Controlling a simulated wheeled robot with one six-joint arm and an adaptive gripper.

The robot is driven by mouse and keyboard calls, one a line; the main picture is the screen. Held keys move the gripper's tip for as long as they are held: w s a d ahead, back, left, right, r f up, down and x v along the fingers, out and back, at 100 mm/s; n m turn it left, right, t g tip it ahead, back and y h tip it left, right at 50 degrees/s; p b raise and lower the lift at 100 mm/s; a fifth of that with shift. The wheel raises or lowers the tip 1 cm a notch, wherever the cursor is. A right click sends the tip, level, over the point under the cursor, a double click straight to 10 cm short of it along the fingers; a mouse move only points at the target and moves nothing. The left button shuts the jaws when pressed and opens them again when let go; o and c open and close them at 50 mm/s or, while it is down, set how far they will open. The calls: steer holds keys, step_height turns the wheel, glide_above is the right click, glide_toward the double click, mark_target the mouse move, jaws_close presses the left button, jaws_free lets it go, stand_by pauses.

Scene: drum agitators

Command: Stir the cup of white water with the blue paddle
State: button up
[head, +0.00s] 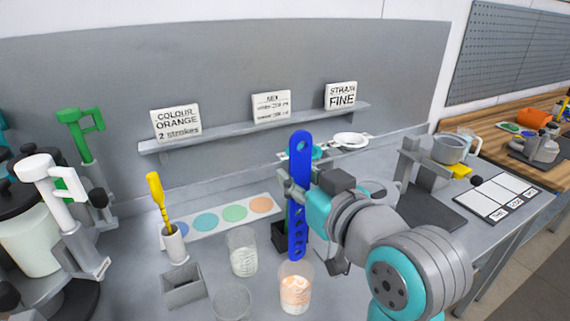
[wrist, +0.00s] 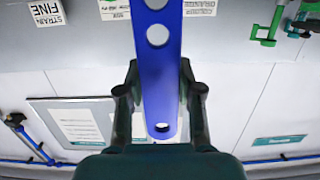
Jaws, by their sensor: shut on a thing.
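The blue paddle (head: 298,160), a long flat bar with holes, stands upright in my gripper (head: 293,188). In the wrist view, the paddle (wrist: 157,70) runs between the two fingers of my gripper (wrist: 160,92), which is shut on it. The paddle's lower end shows at the rim of a clear cup with pale orange contents (head: 295,291); I cannot tell whether it is above, behind or just inside the rim. A clear cup with whitish contents (head: 243,256) stands to the left and farther back. A third clear cup (head: 232,304) at the front looks empty.
A yellow tool (head: 157,195) stands in a white holder (head: 174,244) at left, near a grey square box (head: 183,288). A strip with coloured circles (head: 220,218) lies behind the cups. Pump dispensers (head: 45,215) crowd the left. A grey stand with a pot (head: 448,149) is at right.

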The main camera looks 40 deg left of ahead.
mark_target(299, 241)
steer(key=shift+f, duration=7.1)
steer(key=shift+a, duration=0.1)
